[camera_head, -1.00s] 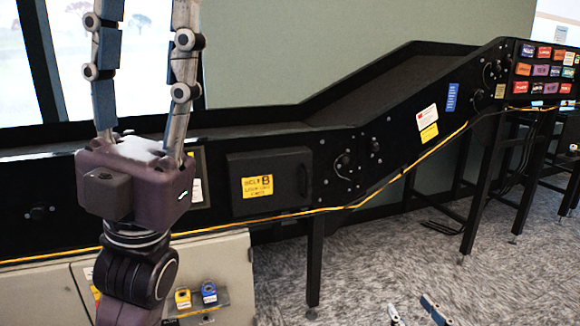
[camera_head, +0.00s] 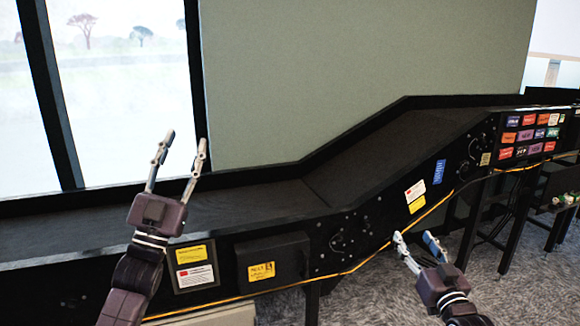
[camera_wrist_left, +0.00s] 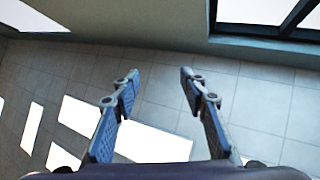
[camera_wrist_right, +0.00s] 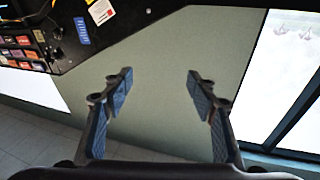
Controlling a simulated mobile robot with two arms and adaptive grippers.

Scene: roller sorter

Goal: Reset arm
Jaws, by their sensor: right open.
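My left gripper (camera_head: 180,148) is in the head view at the left, in front of the conveyor and the window, its fingers pointing up. It is open and empty; in the left wrist view its two fingers (camera_wrist_left: 158,88) stand apart with tiled floor between them. My right gripper (camera_head: 415,240) is lower and further right in the head view, in front of the conveyor's side. It is open and empty; in the right wrist view its fingers (camera_wrist_right: 160,88) stand apart with the green wall behind them.
The black conveyor (camera_head: 250,205) runs across and rises to the right; its visible belt is bare. A yellow-labelled box (camera_head: 262,270) is on its side. Coloured labels (camera_head: 525,138) cover the right end. Black legs (camera_head: 515,232) stand on grey carpet. A window (camera_head: 115,80) is behind.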

